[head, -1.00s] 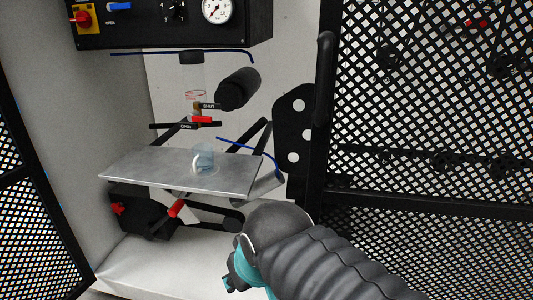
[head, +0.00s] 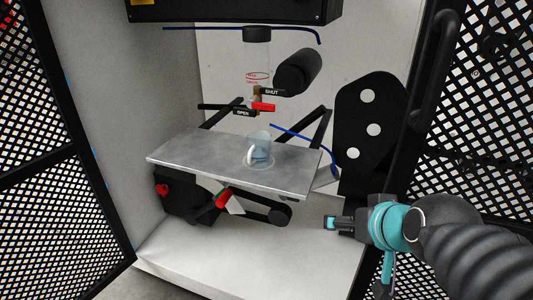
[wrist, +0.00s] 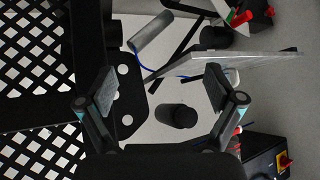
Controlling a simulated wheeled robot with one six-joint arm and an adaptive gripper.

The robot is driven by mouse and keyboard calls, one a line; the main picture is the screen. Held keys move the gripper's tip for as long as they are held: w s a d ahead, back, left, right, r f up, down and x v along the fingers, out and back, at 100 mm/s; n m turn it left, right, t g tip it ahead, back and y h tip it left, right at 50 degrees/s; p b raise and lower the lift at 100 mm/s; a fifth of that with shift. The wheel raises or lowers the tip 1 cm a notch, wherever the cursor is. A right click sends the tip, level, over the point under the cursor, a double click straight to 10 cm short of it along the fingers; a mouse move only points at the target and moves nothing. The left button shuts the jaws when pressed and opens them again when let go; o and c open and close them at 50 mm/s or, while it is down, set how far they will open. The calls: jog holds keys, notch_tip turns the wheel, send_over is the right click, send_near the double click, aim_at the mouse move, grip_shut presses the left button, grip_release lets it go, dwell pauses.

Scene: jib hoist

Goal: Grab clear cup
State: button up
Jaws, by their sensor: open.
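The clear cup (head: 260,147) stands upright on a grey metal platform (head: 200,159), with a pale handle on its left side. In the wrist view the platform (wrist: 270,62) is seen nearly edge-on, and a small part of the cup's pale handle (wrist: 234,76) seems to show beside my right finger. My gripper (head: 331,223) is in front of and below the platform, to the right of the cup and apart from it. In the wrist view my gripper (wrist: 160,97) has its two fingers wide apart with nothing held between them.
A clear cylinder with a red-handled valve (head: 263,106) hangs above the platform behind the cup. A black cylinder (head: 296,70) juts out at upper right. A black plate with holes (head: 370,125) stands right of the platform. Mesh doors (head: 65,150) flank the cabinet. The white cabinet floor (head: 270,262) is largely clear.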

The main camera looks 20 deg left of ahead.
jog(key=w+a+r+t+y+b, duration=0.1)
jog(key=w+a+r+t, duration=0.2)
jog(key=w+a, duration=0.45)
jog(key=w+a+r+t+y, duration=0.2)
jog(key=w+a, duration=0.2)
jog(key=a, duration=0.6)
jog(key=m+t+h+b, duration=0.1)
jog(key=t+h, duration=0.2)
jog(key=h, duration=0.1)
send_near(255, 152)
jog(key=w+r, duration=0.2)
jog(key=shift+w+r, duration=0.1)
jog(key=shift+w, duration=0.25)
jog(key=s+a+f+m+t+h, duration=0.2)
jog(key=s+f+h, duration=0.1)
jog(key=s+h, duration=0.1)
jog(key=w, duration=0.4)
jog(key=w+b, duration=0.1)
jog(key=w, duration=0.3)
jog(key=shift+w+d+f, duration=0.15)
jog(key=shift+w+d, duration=0.05)
jog(key=shift+w+f, duration=0.2)
jog(key=shift+w, duration=2.6)
jog(key=c, duration=1.4)
jog(key=shift+r, duration=0.15)
